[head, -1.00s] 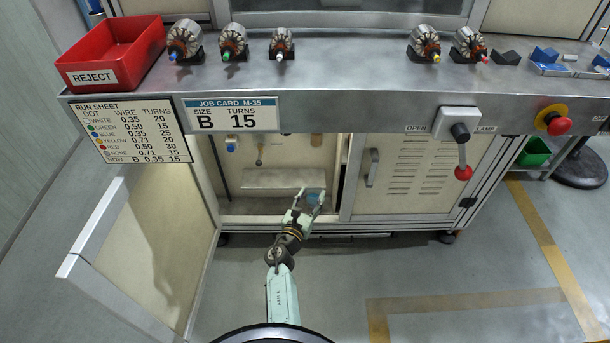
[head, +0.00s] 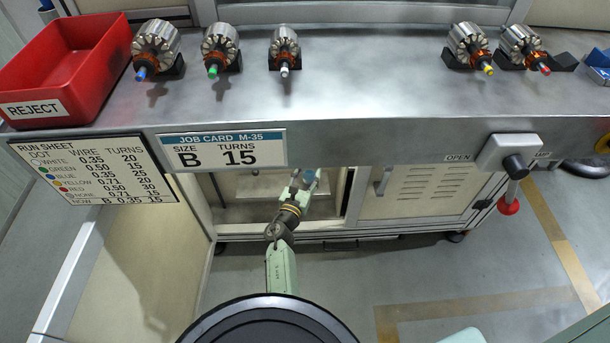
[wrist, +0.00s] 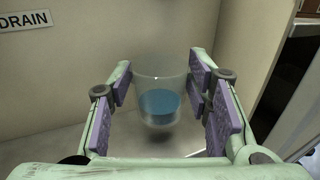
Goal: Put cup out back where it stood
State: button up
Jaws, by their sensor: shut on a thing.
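A clear cup (wrist: 158,88) with blue liquid in its lower half stands upright between the purple pads of my gripper (wrist: 165,98) in the wrist view. The jaws are shut on it. In the head view my gripper (head: 304,182) reaches into the open cabinet bay under the worktop, and only a small blue patch of the cup (head: 310,175) shows there. The worktop's front edge and the job card are just above it. I cannot tell whether the cup's base touches the cabinet floor.
The open cabinet door (head: 130,255) stands to the left and a closed louvred door (head: 420,188) to the right. A DRAIN label (wrist: 24,20) is on the cabinet wall.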

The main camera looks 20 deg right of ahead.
aim_at(307, 180)
jog(key=shift+s+f+b, duration=0.15)
jog(key=shift+f+b, duration=0.35)
jog(key=shift+f, duration=1)
jog(key=o, duration=1.1)
jog(key=shift+r, duration=0.2)
jog(key=shift+s+a+p, duration=0.1)
jog(key=shift+a+p, duration=0.05)
jog(key=shift+p, duration=0.15)
jog(key=v, duration=1.1)
jog(key=shift+s+a+r+b, duration=0.1)
jog(key=shift+s+a+b, duration=0.1)
jog(key=shift+s+b, duration=0.15)
